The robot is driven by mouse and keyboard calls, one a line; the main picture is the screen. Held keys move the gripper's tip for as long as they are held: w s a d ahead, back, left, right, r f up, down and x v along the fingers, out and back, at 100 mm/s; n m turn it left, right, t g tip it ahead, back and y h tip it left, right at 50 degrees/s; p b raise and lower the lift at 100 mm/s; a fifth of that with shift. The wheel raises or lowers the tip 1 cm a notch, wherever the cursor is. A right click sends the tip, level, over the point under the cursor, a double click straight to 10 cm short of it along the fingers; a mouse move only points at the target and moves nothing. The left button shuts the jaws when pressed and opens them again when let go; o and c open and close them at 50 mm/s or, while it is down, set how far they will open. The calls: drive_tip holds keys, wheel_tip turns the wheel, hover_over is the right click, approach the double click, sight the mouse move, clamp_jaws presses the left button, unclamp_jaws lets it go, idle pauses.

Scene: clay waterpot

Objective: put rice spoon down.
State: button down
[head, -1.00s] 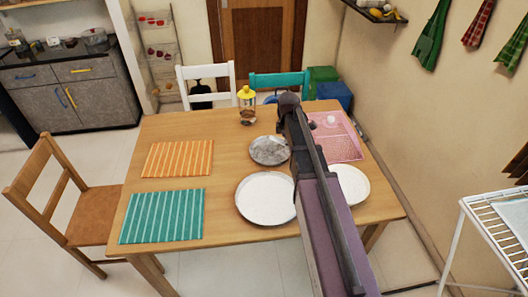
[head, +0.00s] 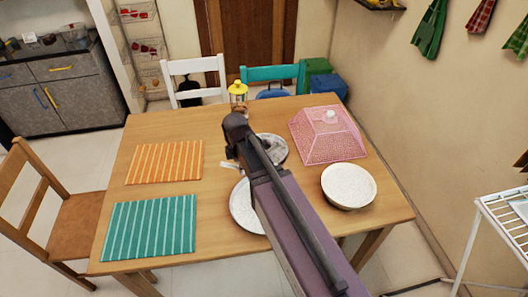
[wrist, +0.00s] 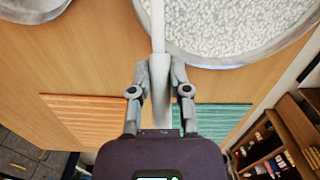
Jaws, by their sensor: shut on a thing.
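The rice spoon (wrist: 158,30) is a long pale grey-white piece in the wrist view. My gripper (wrist: 160,72) is shut on it, with a finger on either side. The spoon points away from my gripper, and its far end is cut off by the frame's top edge. In the head view, a small pale end of what looks like the spoon (head: 229,164) shows left of my gripper, above the wooden table (head: 215,130). My arm hides most of it. I cannot tell whether the spoon touches the table.
A white plate (head: 243,208) lies partly behind my arm, with a grey plate (head: 275,152) beyond it. A white bowl (head: 348,187) and pink mesh cover (head: 328,135) stand right. Orange (head: 164,162) and teal (head: 150,226) striped mats lie left. A yellow-topped jar (head: 238,92) stands at the back.

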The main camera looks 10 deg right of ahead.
drive_tip(key=shift+a, duration=0.15)
drive_tip(key=shift+w+f, duration=0.1)
drive_tip(key=shift+w, duration=0.5)
drive_tip(key=w, duration=0.4)
drive_tip(key=w+b, duration=0.1)
drive_tip(key=w, duration=0.4)
drive_tip(key=w+d+f, duration=0.1)
drive_tip(key=w, duration=0.3)
drive_tip(key=shift+w+d+f, duration=0.1)
drive_tip(key=shift+w, duration=0.2)
drive_tip(key=shift+w, duration=0.25)
drive_tip(key=shift+w+d+f+b, duration=0.1)
drive_tip(key=shift+w+f+b, duration=0.2)
drive_tip(key=shift+f+b, duration=1.55)
drive_tip(key=shift+b, duration=0.2)
